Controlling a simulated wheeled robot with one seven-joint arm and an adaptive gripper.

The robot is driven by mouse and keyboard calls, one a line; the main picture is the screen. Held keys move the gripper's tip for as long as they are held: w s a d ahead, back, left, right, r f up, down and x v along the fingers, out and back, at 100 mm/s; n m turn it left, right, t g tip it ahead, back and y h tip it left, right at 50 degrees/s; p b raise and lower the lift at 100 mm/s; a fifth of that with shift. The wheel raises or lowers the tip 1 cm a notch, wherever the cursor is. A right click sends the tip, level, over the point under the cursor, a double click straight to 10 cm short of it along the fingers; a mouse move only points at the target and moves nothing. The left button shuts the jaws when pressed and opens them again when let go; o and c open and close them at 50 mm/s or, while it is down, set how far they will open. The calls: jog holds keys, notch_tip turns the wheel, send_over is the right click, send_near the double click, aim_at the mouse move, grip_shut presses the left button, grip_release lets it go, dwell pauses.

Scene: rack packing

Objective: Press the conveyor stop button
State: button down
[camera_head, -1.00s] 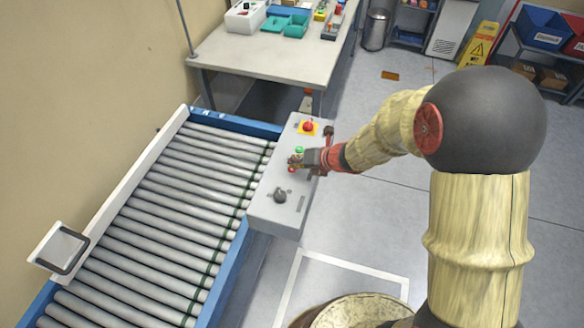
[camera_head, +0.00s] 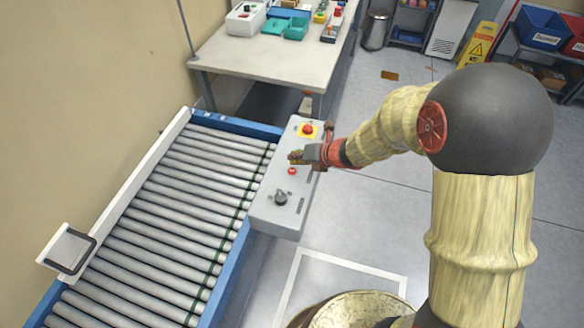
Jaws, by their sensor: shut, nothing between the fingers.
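The grey control box (camera_head: 268,212) stands on the right side of the conveyor. A small red button (camera_head: 292,171) sits on its top face, fully in view. A larger red mushroom button (camera_head: 308,129) on a yellow plate is at its far end. A black knob (camera_head: 281,198) is nearer the front. My gripper (camera_head: 295,157) is shut and empty, just beyond the small red button and short of the mushroom button. It covers the spot of the green button, of which at most a trace shows. I cannot tell whether the fingertips touch the box.
The roller conveyor (camera_head: 186,209) is empty, with a framed plate (camera_head: 67,249) on its left rail. A table (camera_head: 280,60) with bins and small items stands behind. A yellow floor sign (camera_head: 478,43) and shelving are at the back right.

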jog(key=shift+r+p, duration=1)
jog(key=shift+r, duration=0.5)
